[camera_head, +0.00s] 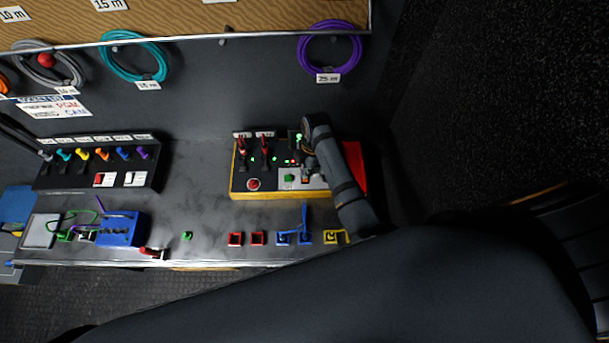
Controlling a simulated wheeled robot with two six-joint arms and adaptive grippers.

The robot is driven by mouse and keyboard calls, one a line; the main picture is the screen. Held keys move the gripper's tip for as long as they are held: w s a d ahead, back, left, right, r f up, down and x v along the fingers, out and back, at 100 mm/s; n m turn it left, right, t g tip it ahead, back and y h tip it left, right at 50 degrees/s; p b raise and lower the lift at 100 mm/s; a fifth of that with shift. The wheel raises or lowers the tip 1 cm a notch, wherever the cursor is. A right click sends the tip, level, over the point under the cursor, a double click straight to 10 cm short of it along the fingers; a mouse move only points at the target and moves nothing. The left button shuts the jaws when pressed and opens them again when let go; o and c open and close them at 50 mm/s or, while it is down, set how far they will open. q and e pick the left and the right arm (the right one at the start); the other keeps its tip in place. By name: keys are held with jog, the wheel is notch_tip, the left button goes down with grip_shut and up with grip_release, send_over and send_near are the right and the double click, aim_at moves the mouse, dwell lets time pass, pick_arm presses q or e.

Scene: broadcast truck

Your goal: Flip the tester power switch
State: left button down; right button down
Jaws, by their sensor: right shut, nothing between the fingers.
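A black box with a yellow rim (275,196) stands on the bench right of centre. I take it to be the tester, though I cannot read its labels. Two red-tipped levers stand on its left half, a left lever (242,148) and a right lever (265,147). Small green and red lights glow on its panel. A red button (253,184) and a green button (289,178) sit near its front. My right gripper (307,172) is shut and empty over the box's right part. It hides some of the panel, and contact is unclear.
A rack of coloured levers (100,165) stands at the left, with a blue box (118,230) in front. Small red (236,239), blue and yellow pieces line the front edge. Coiled cables, one purple (329,47), hang behind. The bench between rack and tester is mostly clear.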

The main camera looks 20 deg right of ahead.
jog(key=shift+f+b, duration=0.65)
jog(key=shift+f, duration=0.65)
dwell(0.4)
notch_tip(320, 180, up, 3)
jog(key=p, duration=0.3)
jog(key=shift+r, duration=2.05)
jog(key=shift+f, duration=0.1)
